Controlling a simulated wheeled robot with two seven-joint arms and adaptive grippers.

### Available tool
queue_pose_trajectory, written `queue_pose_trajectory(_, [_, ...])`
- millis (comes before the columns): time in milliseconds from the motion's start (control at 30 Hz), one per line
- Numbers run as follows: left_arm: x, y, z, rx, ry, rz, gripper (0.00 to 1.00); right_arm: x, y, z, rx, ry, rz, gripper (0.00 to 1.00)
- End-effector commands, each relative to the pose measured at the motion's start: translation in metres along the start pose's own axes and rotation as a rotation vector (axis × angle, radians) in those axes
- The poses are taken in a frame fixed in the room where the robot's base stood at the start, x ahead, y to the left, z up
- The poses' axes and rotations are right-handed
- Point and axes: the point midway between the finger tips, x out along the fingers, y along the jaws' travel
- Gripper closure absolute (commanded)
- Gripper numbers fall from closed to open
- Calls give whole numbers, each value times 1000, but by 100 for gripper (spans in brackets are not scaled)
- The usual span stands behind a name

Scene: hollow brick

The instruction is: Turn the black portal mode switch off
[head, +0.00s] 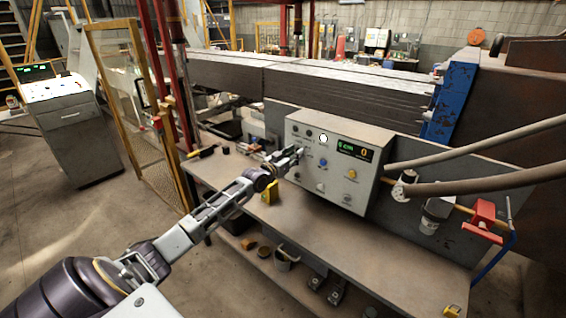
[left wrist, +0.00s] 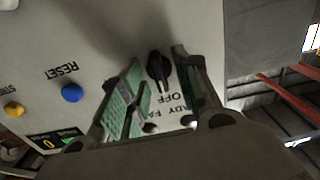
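The black portal mode switch (left wrist: 159,70) is a small rotary knob on the front of a light grey control box (head: 368,195). In the left wrist view it sits between the two green-padded fingers of my left gripper (left wrist: 163,92), with a gap on both sides. The word OFF is printed close to the knob, and the picture is upside down there. In the head view my left gripper (head: 289,160) reaches the left part of the panel and hides the switch. My right gripper is not in view.
The panel also has a blue RESET button (head: 323,162), a yellow button (head: 351,174) and a green-lit display (head: 356,151). The box stands on a workbench (head: 330,240).

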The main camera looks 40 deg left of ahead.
Motion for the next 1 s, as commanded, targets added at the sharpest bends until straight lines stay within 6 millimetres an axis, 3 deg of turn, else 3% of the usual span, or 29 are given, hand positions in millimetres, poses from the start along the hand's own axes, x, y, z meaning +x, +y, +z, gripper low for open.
queue_pose_trajectory(1000, [-60, 0, 1, 1, -1, 0, 68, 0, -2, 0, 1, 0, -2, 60])
